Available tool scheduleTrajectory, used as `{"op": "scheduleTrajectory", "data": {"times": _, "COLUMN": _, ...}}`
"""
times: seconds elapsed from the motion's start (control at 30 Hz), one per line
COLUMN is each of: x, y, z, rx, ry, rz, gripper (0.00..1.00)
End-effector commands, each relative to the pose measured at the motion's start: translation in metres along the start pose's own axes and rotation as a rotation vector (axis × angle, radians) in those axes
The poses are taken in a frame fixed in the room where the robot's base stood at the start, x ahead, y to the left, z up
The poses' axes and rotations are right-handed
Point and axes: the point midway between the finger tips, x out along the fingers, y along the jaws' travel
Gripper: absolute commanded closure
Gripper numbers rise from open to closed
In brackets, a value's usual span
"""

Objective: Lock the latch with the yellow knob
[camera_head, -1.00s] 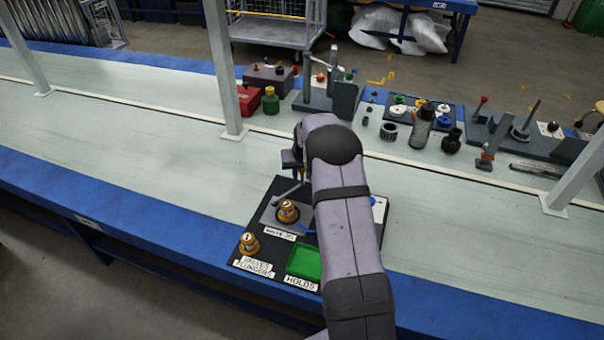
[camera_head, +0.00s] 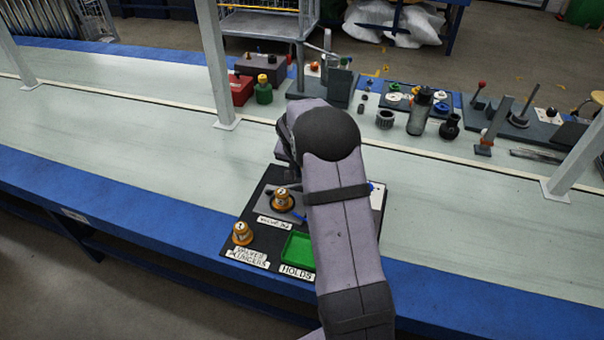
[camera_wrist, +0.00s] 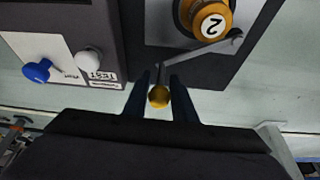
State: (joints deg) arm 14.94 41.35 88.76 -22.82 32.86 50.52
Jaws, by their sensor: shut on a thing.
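The yellow knob (camera_wrist: 159,97) sits between the two fingers of my gripper (camera_wrist: 159,100) in the wrist view, and the fingers are shut on it. A thin grey metal latch bar (camera_wrist: 205,50) lies just beyond it, along the grey plate (camera_wrist: 160,22) that carries an orange cylinder marked 2 (camera_wrist: 207,22). In the head view this orange cylinder (camera_head: 282,200) stands on the black board (camera_head: 228,246). My arm hides the knob and my fingertips there, so I cannot tell how the latch sits.
A second orange cylinder (camera_head: 242,233) stands near the board's left corner. A green tray (camera_head: 299,250) is at its front. A white panel with a blue knob (camera_wrist: 37,70) and a white knob (camera_wrist: 89,60) lies to one side. Several tools stand behind; the bench at left is clear.

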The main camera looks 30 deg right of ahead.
Motion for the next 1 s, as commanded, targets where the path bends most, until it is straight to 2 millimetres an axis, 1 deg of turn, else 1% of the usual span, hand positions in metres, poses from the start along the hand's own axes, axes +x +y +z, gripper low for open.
{"op": "scheduleTrajectory", "data": {"times": 0.03, "x": 0.004, "y": 0.002, "z": 0.007, "rx": 0.039, "ry": 0.004, "rz": 0.015, "gripper": 1.0}}
{"op": "scheduleTrajectory", "data": {"times": 0.07, "x": 0.003, "y": 0.004, "z": 0.01, "rx": 0.065, "ry": 0.003, "rz": 0.027, "gripper": 1.0}}
{"op": "scheduleTrajectory", "data": {"times": 0.3, "x": -0.007, "y": 0.013, "z": 0.029, "rx": 0.262, "ry": 0.003, "rz": 0.108, "gripper": 1.0}}
{"op": "scheduleTrajectory", "data": {"times": 0.5, "x": -0.015, "y": 0.017, "z": 0.043, "rx": 0.39, "ry": 0.001, "rz": 0.161, "gripper": 1.0}}
{"op": "scheduleTrajectory", "data": {"times": 0.7, "x": -0.02, "y": 0.019, "z": 0.051, "rx": 0.471, "ry": 0.0, "rz": 0.194, "gripper": 1.0}}
{"op": "scheduleTrajectory", "data": {"times": 1.0, "x": -0.023, "y": 0.019, "z": 0.055, "rx": 0.512, "ry": -0.001, "rz": 0.21, "gripper": 1.0}}
